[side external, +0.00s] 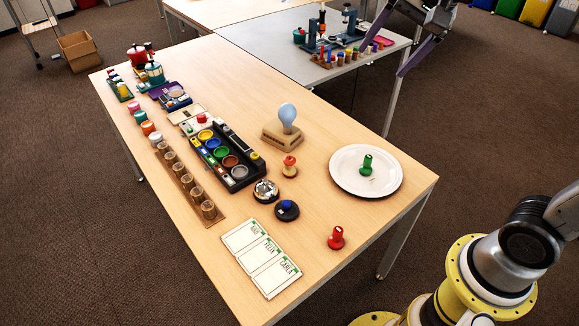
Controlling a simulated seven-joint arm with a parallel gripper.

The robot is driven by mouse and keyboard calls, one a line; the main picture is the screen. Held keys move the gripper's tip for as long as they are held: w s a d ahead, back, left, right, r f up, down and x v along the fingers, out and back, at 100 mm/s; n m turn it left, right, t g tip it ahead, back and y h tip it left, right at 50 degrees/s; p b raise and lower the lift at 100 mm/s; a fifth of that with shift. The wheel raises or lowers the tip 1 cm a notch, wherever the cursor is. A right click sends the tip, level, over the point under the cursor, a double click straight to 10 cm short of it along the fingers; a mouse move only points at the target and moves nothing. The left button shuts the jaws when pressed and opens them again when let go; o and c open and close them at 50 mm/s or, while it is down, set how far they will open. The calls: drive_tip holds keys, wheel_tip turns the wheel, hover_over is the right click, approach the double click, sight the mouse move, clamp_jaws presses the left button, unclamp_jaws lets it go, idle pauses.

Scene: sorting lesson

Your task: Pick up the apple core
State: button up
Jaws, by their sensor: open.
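The apple core (289,167) stands upright on the wooden table, red at the top with a pale, narrow middle. It is right of the black tray and left of the white plate. My gripper (382,38) is high at the top right, partly cut off by the frame edge. Its purple fingers are spread wide with nothing between them. It is well apart from the apple core.
A white plate (340,184) holds a green pawn-like piece (366,165). A light bulb on a wooden base (283,137) stands behind the core. A silver bell (265,191), a black-based blue button (287,210) and a red piece (336,237) are nearer.

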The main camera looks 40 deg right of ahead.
drive_tip(key=w+a+f+m+g, duration=0.1)
drive_tip(key=w+f+m, duration=0.25)
drive_tip(key=w, duration=0.75)
drive_tip(key=m+g, duration=0.1)
drive_tip(key=g, duration=0.2)
hover_over(289, 166)
drive_tip(key=w+d, duration=0.2)
wheel_tip(289, 166, down, 20)
drive_tip(key=shift+g, duration=0.7)
drive_tip(key=f, duration=0.8)
drive_tip(key=s+f, duration=0.1)
drive_tip(key=f, duration=0.3)
drive_tip(key=shift+a+f, duration=0.25)
drive_tip(key=shift+f, duration=0.05)
drive_tip(key=shift+w+a+f, duration=0.1)
drive_tip(key=shift+w+f, duration=0.05)
drive_tip(key=shift+f, duration=2.7)
drive_tip(key=shift+c, duration=0.2)
clamp_jaws()
